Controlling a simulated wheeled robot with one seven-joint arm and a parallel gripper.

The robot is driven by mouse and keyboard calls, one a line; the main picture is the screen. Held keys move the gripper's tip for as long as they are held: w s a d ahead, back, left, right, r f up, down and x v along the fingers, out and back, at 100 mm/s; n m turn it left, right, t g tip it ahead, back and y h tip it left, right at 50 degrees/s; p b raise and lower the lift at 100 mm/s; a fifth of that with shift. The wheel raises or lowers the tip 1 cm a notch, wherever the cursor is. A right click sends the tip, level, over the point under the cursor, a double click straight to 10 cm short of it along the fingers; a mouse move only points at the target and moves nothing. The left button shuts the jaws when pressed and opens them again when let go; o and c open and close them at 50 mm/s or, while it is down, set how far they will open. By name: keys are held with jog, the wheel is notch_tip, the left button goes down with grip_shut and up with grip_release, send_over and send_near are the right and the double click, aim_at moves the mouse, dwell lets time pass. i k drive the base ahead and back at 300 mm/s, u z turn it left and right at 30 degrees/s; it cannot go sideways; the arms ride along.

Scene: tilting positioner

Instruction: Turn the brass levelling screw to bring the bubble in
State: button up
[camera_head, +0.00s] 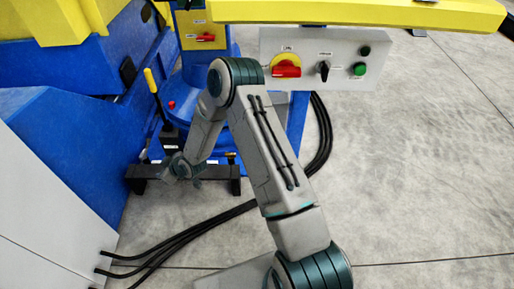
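A small brass-coloured piece (231,155) stands at the right end of the black foot bar (235,186) of the blue positioner; it may be the levelling screw, but it is too small to be sure. My gripper (187,175) is low at the middle of this bar, left of the brass piece and apart from it in the picture. Its fingers are small and dark against the bar, so I cannot tell whether they are open or shut. I cannot make out a bubble level. My arm hides part of the floor and base.
A grey control box (400,50) with a red-and-yellow switch (286,66) hangs above, under a yellow beam (370,12). A yellow-gripped lever (151,80) stands left of the blue column. Black cables (190,235) cross the floor. The concrete floor (430,170) at right is clear.

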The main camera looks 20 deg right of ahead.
aim_at(230, 155)
jog(key=z, duration=0.1)
jog(key=i, duration=1)
